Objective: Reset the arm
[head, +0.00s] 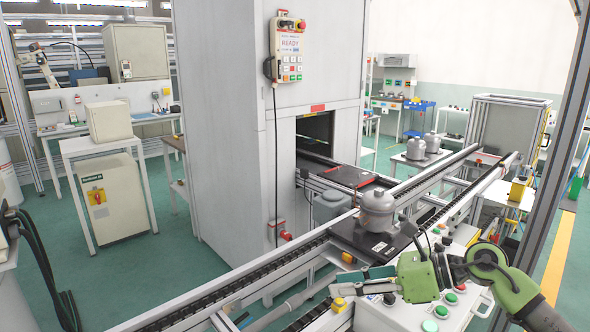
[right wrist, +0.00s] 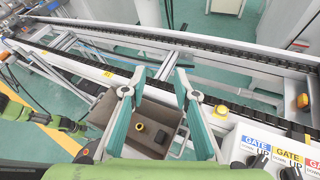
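My right arm comes in from the lower right of the head view, with a green wrist. Its right gripper (head: 345,284) is over the front conveyor, left of the button panel (head: 472,303). In the right wrist view the right gripper (right wrist: 160,80) has its two teal fingers apart with nothing between them. Below the fingers is a brown-grey box (right wrist: 160,113) holding a small yellow-topped part (right wrist: 141,127) and a dark part. My left gripper does not show in either view.
A grey compressor (head: 378,211) stands on a black pallet (head: 350,236) on the conveyor, behind my right gripper. A tall grey cabinet (head: 220,120) with a READY pendant (head: 290,48) stands behind. Gate knobs (right wrist: 252,160) are right of the fingers. An upright post (head: 565,110) stands right.

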